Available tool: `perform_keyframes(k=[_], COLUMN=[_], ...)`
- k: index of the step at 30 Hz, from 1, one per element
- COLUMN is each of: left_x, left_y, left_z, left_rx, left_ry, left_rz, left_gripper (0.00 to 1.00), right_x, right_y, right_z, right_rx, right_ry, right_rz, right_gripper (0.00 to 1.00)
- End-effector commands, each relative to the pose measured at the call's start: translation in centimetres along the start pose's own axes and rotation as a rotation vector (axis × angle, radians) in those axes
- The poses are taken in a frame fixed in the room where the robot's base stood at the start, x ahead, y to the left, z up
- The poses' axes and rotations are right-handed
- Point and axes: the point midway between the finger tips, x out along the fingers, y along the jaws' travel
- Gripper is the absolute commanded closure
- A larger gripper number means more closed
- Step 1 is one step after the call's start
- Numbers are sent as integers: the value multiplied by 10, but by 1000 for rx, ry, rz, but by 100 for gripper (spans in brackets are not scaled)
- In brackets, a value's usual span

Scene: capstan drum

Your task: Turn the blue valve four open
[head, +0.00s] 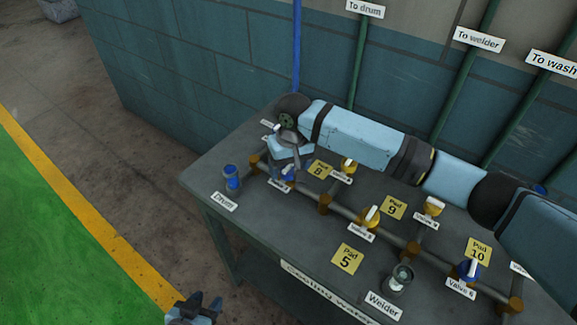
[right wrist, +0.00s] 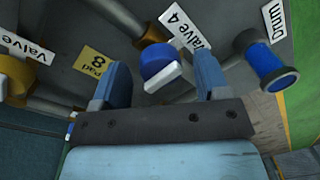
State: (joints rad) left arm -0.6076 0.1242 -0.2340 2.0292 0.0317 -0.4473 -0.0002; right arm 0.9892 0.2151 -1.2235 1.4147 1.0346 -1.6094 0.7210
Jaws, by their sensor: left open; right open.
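Valve four is a blue knob with a white handle. In the right wrist view the blue knob (right wrist: 157,60) shows beside its "Valve 4" label (right wrist: 185,28). In the head view valve four (head: 289,174) is partly hidden by my right gripper (head: 293,153). In the right wrist view my right gripper (right wrist: 163,82) is open, with one finger on each side of the knob and handle; I see no finger touching them. My left gripper (head: 195,308) is open and empty at the bottom edge of the head view, away from the table.
A blue drum outlet (head: 231,178) stands left of valve four, and a grey welder outlet (head: 400,279) at the front. A brick wall (head: 220,65) is behind.

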Motion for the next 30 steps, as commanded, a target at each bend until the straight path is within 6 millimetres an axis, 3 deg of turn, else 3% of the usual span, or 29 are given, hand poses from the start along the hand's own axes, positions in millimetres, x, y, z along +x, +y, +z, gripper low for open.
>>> perform_keyframes(k=[6,13,22,30], left_x=[0,0,-4,-16], left_y=[1,1,0,-1], left_z=[-2,-2,-7,-20], left_rx=[-2,-1,5,27], left_ry=[3,4,5,14], left_rz=[1,1,0,-4], left_gripper=[57,57,57,57], right_x=[0,0,-2,-6], right_y=[0,0,0,-1], right_z=[0,0,0,0], right_rx=[0,0,-25,-166], right_ry=[0,0,-2,-14], right_rz=[0,0,-1,-3], right_gripper=[31,80,79,79])
